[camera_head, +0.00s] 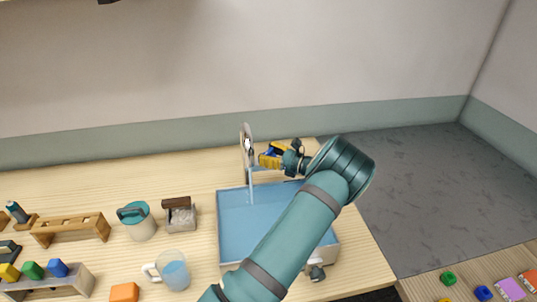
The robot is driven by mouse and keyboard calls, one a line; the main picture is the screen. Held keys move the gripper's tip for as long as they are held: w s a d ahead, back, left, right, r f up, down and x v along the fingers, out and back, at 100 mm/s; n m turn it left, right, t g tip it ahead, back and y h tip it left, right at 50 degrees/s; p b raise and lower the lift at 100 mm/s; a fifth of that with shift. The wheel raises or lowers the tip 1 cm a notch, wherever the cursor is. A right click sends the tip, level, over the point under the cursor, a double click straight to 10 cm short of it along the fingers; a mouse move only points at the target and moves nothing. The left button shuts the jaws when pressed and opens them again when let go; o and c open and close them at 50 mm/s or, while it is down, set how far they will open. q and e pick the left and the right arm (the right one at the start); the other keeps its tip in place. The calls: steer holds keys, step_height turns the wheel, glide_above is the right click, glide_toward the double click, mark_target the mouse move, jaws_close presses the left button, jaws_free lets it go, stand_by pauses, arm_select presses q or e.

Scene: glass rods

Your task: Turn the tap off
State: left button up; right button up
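A metal tap (247,146) stands at the back edge of a sink basin (228,234) on the wooden counter. A thin pale stream of water (251,186) falls from the tap into the basin, which holds blue water. My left gripper (268,157), with yellow, blue and dark parts, is just to the right of the tap and very close to it. I cannot tell whether it touches the tap, or whether its fingers are open. My teal arm crosses over the basin and hides its right part. My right gripper is not in view.
Left of the basin are a small box with a brown top (179,215), a teal-lidded pot (138,222), a glass mug (175,275), an orange block (124,292) and wooden racks (70,229). A small grey-and-white fitting (316,271) is at the basin's front right.

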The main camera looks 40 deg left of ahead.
arm_select(q)
steer(key=shift+s+d+m+t+p, duration=0.1)
steer(key=shift+m+t+p, duration=0.9)
steer(key=shift+t, duration=0.5)
steer(key=m+t, duration=0.1)
steer(key=t, duration=0.1)
steer(key=shift+m+t+p, duration=0.35)
steer(key=shift+m+t, duration=0.05)
steer(key=m+t+h+p, duration=0.1)
steer(key=m+t, duration=0.2)
steer(key=t, duration=0.1)
steer(key=shift+f+t, duration=0.15)
steer(key=shift+t, duration=0.25)
steer(key=shift+f+m+t+h+p, duration=0.15)
steer(key=shift+m+t+h+p, duration=0.95)
steer(key=shift+m+t, duration=0.9)
steer(key=shift+t+h, duration=0.3)
steer(key=shift+f, duration=0.1)
steer(key=o, duration=1.1)
steer(key=shift+s, duration=0.1)
steer(key=shift+o, duration=0.4)
